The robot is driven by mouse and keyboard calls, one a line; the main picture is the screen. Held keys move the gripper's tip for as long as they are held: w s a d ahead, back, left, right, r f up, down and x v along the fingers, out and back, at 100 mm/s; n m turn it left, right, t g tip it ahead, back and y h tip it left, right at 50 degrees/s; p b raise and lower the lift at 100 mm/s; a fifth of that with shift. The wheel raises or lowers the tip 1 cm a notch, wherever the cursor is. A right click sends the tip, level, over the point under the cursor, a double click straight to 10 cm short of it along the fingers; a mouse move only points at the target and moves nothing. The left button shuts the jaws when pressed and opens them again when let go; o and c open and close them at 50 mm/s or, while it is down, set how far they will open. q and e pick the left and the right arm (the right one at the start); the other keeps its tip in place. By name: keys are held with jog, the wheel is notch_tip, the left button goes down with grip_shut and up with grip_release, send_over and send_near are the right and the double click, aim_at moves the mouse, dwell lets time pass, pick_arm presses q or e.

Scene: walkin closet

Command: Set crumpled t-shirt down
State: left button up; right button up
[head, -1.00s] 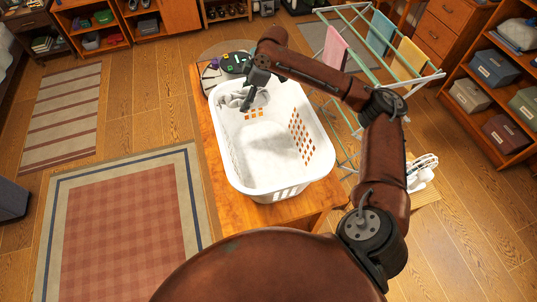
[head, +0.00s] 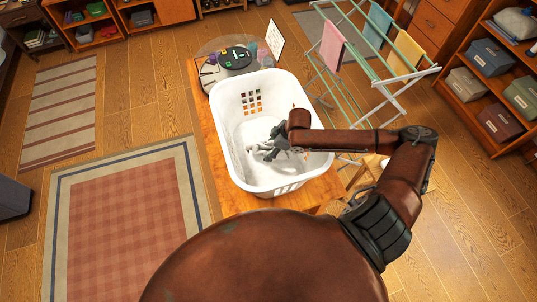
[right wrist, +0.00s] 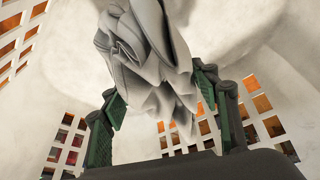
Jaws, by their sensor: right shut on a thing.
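The crumpled t-shirt (head: 262,154) is a small grey, folded-up bundle inside the white laundry basket (head: 229,112). My right gripper (head: 276,146) reaches in over the basket's right side and is shut on it. In the right wrist view the grey t-shirt (right wrist: 148,50) sits between the two green-padded fingers of my right gripper (right wrist: 160,108), with the basket's pale wall (right wrist: 277,50) behind it. I cannot tell whether the t-shirt touches the basket floor. My left gripper is out of view.
The basket stands on a wooden table (head: 205,115). A dark round tray of small items (head: 236,58) and a white card (head: 275,39) are behind it. A drying rack (head: 352,88) with coloured cloths stands to the right. Floor and a checked rug (head: 125,220) are on the left.

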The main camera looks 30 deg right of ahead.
jog(key=shift+f, duration=2.7)
jog(key=o, duration=1.2)
jog(key=shift+o, duration=0.2)
jog(key=shift+r, duration=0.1)
jog(key=v, duration=1.2)
